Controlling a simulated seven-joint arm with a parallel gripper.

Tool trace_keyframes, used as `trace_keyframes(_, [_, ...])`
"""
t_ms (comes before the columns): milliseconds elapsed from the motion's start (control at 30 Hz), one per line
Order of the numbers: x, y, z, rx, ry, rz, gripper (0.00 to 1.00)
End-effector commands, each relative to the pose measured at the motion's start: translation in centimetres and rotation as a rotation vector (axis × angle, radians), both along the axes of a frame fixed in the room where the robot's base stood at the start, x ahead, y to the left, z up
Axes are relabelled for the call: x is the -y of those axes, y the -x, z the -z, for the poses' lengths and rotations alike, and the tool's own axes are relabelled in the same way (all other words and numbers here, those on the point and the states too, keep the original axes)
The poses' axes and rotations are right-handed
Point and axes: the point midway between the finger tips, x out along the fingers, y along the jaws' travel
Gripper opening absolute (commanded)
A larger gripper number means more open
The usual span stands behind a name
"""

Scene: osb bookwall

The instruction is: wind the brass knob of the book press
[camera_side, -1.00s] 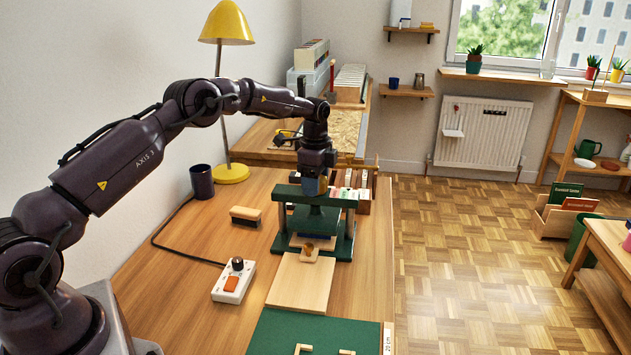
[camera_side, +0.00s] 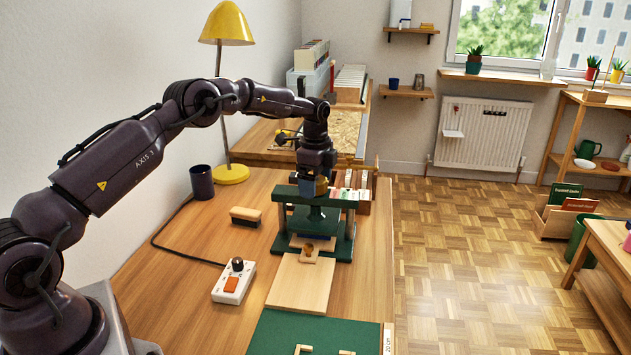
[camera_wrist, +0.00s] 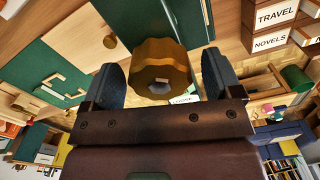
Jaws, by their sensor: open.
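The brass knob (camera_wrist: 160,70) of the book press shows large in the wrist view, with a faceted rim. My gripper (camera_wrist: 160,78) is open, with one dark finger on each side of the knob. I cannot tell whether either finger touches it. In the side view my gripper (camera_side: 314,190) points down over the press's top, and a bit of the brass knob (camera_side: 321,185) shows between the fingers. The green book press (camera_side: 345,244) stands upright on the desk, its spindle below the crossbar. The platen is partly hidden.
A pale board (camera_side: 300,285) lies before the press, with a green mat (camera_side: 275,335) nearer. Boxes (camera_side: 364,190) stand close behind the press.

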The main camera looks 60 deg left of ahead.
Motion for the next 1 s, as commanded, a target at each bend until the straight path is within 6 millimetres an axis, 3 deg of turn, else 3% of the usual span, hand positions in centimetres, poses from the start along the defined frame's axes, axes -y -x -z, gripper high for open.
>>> trace_keyframes(233, [0.0, 0.0, -1.1, 0.002, -0.001, 0.000, 0.84])
trace_keyframes(700, [0.0, 0.0, -10.7, 0.004, -0.001, 0.000, 0.84])
trace_keyframes(1000, [0.0, 0.0, -12.9, 0.000, 0.000, 0.001, 0.84])
